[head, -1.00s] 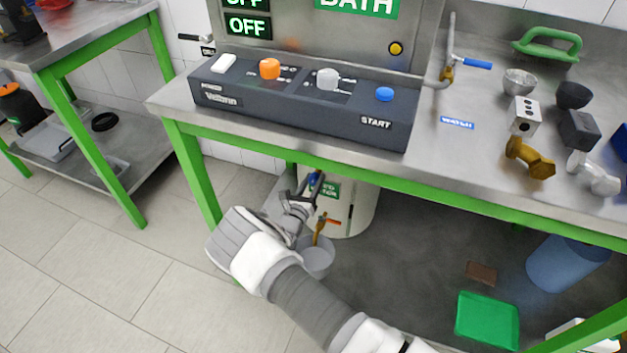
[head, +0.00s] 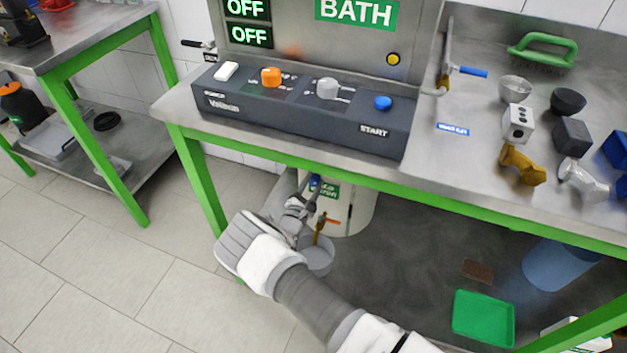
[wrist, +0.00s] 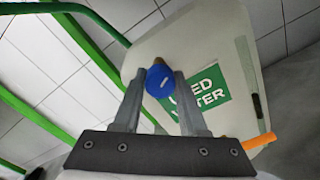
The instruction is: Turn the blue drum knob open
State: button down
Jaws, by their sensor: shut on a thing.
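The blue drum knob (wrist: 159,81) sits between the fingertips of my gripper (wrist: 160,85) in the wrist view, and the fingers are shut on it. A short pale mark shows on the knob's face. The knob is on the white drum (wrist: 205,45), which bears a green "USED WATER" label (wrist: 203,98). In the head view the knob (head: 315,181) shows small at my gripper (head: 308,188), under the bench. The drum (head: 355,208) stands beneath the bench there, partly hidden by my arm.
A brass tap with an orange handle (head: 331,221) is low on the drum, above a grey bucket (head: 318,258). The green bench frame (head: 300,163) runs above my gripper, with a green leg (head: 203,180) to the left. A green tray (head: 483,318) lies at lower right.

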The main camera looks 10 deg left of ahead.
jog(key=m+p, duration=0.1)
jog(key=m, duration=0.4)
jog(key=shift+m+p, duration=0.3)
jog(key=m+p, duration=0.1)
jog(key=m, duration=0.4)
jog(key=shift+m+p, duration=0.3)
jog(key=shift+p, duration=0.05)
jog(key=shift+c, duration=2.2)
grip_release()
jog(key=shift+s, duration=0.1)
jog(key=s+a+p, duration=0.2)
jog(key=s+p, duration=0.2)
jog(key=s, duration=1.3)
jog(key=shift+a, duration=0.2)
jog(key=shift+s, duration=0.1)
